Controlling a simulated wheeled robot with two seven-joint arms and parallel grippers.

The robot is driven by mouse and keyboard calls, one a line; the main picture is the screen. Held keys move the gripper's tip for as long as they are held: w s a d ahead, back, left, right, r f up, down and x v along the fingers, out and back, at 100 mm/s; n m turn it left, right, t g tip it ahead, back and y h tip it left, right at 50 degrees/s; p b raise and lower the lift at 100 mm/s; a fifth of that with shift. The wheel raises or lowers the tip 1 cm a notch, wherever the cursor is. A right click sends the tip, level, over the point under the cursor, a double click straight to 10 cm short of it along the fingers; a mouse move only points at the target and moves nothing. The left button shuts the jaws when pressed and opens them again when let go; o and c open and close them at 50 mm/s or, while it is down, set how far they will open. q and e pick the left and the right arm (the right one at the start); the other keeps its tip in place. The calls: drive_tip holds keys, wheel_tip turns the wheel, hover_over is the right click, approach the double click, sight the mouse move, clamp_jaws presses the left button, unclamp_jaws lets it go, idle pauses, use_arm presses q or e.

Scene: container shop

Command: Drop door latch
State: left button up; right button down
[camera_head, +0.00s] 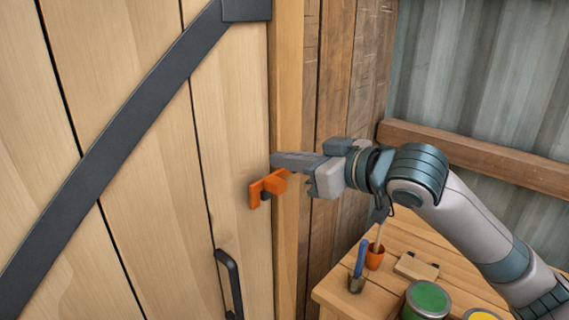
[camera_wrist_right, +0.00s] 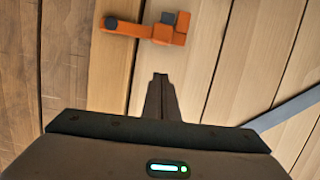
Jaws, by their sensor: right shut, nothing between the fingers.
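The orange latch (camera_head: 266,187) is on the wooden door (camera_head: 230,130) near its right edge. In the right wrist view the latch (camera_wrist_right: 140,29) is a bar with a dark round pivot at its left end and a blocky end with a dark piece at its right. It spans the gap between post and door. My right gripper (camera_head: 274,160) is shut and empty, just above the latch in the head view. In the wrist view its fingertips (camera_wrist_right: 160,77) show a small gap to the latch; contact is not visible. My left gripper is not in view.
A black door handle (camera_head: 229,284) is below the latch. A dark diagonal brace (camera_head: 125,130) crosses the door.

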drive_tip(key=b+v, duration=0.3)
drive_tip(key=v, duration=0.6)
drive_tip(key=shift+d+b, duration=0.3)
drive_tip(key=shift+d, duration=0.05)
drive_tip(key=shift+f, duration=0.1)
